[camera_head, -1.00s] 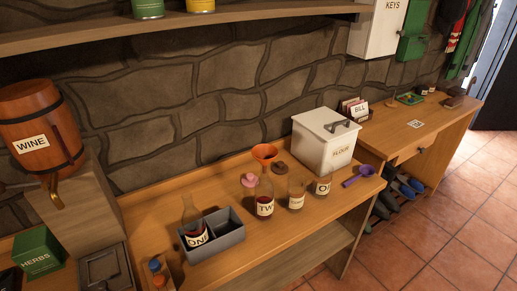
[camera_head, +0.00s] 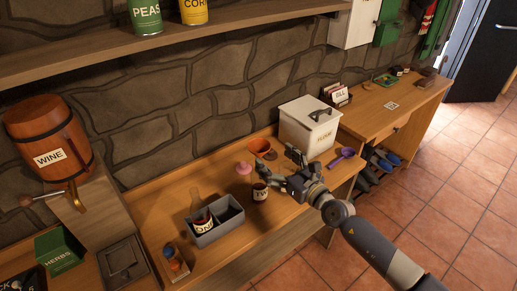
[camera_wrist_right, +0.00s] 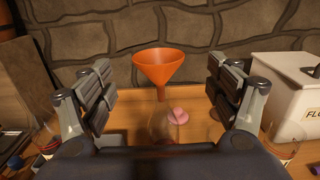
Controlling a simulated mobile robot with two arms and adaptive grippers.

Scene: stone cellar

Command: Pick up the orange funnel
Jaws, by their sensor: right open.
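The orange funnel (camera_head: 260,146) stands wide end up on the neck of a clear glass bottle, which appears to be the one labelled TWO (camera_head: 260,191). In the right wrist view the funnel (camera_wrist_right: 167,67) is upright, with its stem at the bottle (camera_wrist_right: 162,128). My right gripper (camera_head: 281,169) is open and empty, close to the funnel on its near right side. In the wrist view its fingers stand on either side of the funnel with gaps, and the funnel lies ahead of them. My left gripper is not in view.
A grey divided crate (camera_head: 217,232) with a bottle stands left on the bench. A pink object (camera_head: 243,168) is by the funnel. A white flour box (camera_head: 308,126) and purple scoop (camera_head: 341,157) are to the right. A stone wall rises behind.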

